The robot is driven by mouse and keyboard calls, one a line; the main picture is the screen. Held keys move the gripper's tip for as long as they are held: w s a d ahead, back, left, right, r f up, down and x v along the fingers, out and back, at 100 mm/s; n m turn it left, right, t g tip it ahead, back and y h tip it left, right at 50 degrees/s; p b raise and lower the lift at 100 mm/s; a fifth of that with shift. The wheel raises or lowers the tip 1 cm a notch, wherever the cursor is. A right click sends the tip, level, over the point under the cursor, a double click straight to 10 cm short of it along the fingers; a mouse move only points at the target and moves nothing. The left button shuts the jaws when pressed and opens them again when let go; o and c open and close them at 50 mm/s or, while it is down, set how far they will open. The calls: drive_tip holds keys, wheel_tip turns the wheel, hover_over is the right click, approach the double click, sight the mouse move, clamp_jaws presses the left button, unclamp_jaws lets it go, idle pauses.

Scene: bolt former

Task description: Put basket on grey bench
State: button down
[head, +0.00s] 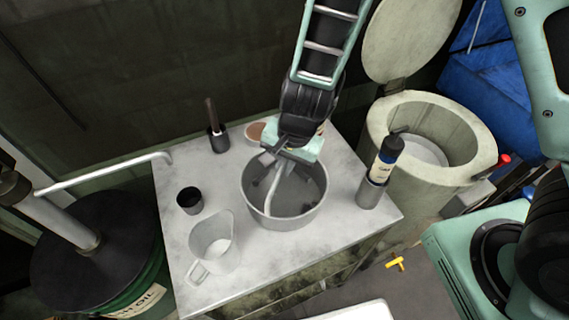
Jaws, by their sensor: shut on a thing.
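The basket (285,222) is a round grey metal tub, upright, with a pale bar-like handle rising across its opening. It is at the middle of the grey bench (335,180); I cannot tell whether its base touches the top or is slightly above it. My gripper (277,153) comes down from above over the basket's back rim and is shut on the basket, seemingly at its handle. The fingertips and the exact grip are partly hidden by the wrist. A small dark thing lies inside the basket.
On the bench stand a clear jug (214,245), a black cup (189,200), a dark holder with a stick (217,138) and a bottle in a metal cup (379,175). A lidded pale bin (430,105) is right; an oil drum (105,255) is left.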

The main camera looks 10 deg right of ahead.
drive_tip(key=c, duration=1.5)
unclamp_jaws()
wheel_tip(320, 180, up, 12)
drive_tip(key=s+d+p, duration=0.1)
drive_tip(key=d+p, duration=0.1)
drive_tip(key=p, duration=0.2)
drive_tip(key=s+d+r+n, duration=0.1)
drive_tip(key=s+r+n, duration=0.4)
drive_tip(key=s+n, duration=0.2)
drive_tip(key=s+d+r+n+g+h, duration=0.1)
drive_tip(key=s+d+r+n, duration=0.1)
drive_tip(key=s+r+n, duration=0.3)
drive_tip(key=s+n, duration=0.2)
drive_tip(key=s, duration=0.1)
drive_tip(key=shift+r+n, duration=0.25)
drive_tip(key=shift+n, duration=0.05)
drive_tip(key=shift+s+f, duration=0.1)
